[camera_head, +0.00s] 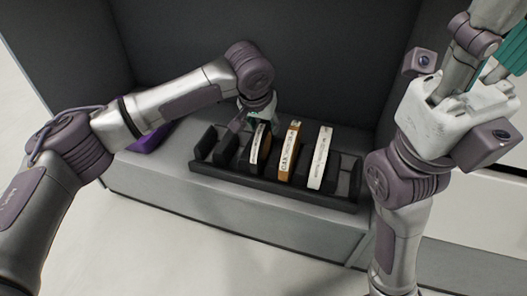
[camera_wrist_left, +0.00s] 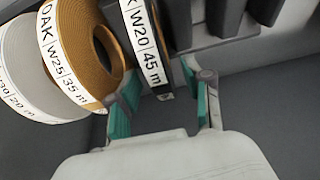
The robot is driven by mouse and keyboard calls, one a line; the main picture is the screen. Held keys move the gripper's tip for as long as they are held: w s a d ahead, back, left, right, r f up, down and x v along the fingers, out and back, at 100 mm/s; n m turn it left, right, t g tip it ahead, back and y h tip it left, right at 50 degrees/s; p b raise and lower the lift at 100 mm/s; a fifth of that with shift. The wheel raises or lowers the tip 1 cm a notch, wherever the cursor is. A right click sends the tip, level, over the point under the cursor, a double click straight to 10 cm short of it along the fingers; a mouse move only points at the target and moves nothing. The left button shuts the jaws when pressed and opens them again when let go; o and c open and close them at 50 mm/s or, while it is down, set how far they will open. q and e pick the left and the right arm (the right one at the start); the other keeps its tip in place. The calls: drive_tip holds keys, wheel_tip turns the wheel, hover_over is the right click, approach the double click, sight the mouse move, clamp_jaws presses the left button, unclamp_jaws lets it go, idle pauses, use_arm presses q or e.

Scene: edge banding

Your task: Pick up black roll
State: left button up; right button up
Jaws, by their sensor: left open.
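The black roll (camera_head: 260,143) stands upright in the leftmost filled slot of a dark rack. My left gripper (camera_head: 262,115) is at the roll's far upper edge. In the left wrist view my left gripper (camera_wrist_left: 160,98) is open, with teal finger pads on either side of the roll's near end. Contact cannot be told. My right gripper (camera_head: 512,55) is raised at the upper right, partly cut off.
The dark rack (camera_head: 215,174) also holds an oak roll (camera_head: 289,150) and a white roll (camera_head: 320,157) to the right. Slots at both ends look empty. A purple object (camera_head: 150,142) lies to the left on the grey ledge (camera_head: 150,177). Dark walls enclose the back and sides.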

use_arm(q)
drive_tip(key=shift+w+f, duration=0.15)
drive_tip(key=shift+f, duration=0.15)
clamp_jaws()
idle(0.3)
